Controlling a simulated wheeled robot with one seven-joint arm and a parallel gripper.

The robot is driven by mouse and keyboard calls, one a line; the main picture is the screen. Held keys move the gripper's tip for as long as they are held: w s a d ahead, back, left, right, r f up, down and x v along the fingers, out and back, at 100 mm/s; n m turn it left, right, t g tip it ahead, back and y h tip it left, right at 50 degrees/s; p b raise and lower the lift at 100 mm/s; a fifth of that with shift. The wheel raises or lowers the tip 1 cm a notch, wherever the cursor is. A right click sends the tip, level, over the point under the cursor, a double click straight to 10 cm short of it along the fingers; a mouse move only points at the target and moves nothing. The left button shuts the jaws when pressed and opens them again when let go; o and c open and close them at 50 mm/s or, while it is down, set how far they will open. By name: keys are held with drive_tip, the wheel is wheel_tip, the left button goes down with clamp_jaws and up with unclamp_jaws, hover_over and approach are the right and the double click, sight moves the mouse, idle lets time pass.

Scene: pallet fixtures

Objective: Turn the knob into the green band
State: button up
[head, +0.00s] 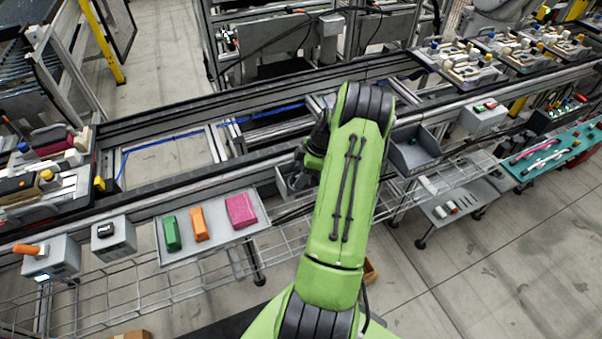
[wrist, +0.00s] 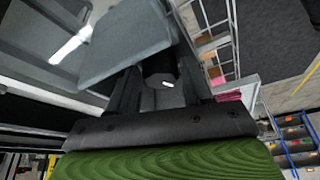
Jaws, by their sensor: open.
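A small black knob (head: 105,230) sits on top of a grey box (head: 116,243) at the front left of the line. Its pointer and any green band are too small to make out. My gripper (head: 312,150) is partly hidden behind my green arm, over the middle of the line, well to the right of the knob and apart from it. In the wrist view my gripper (wrist: 160,85) shows its dark fingers spread apart. A dark round part shows between them. I cannot make out the knob in the wrist view.
Left of the knob box stands a box with an orange handle (head: 27,249). To its right, a tray (head: 180,253) holds green, orange and magenta blocks. A grey bin (head: 413,151) stands right of my arm. Another box (head: 483,117) has red and green buttons.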

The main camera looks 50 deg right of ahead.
drive_tip(key=c, duration=0.8)
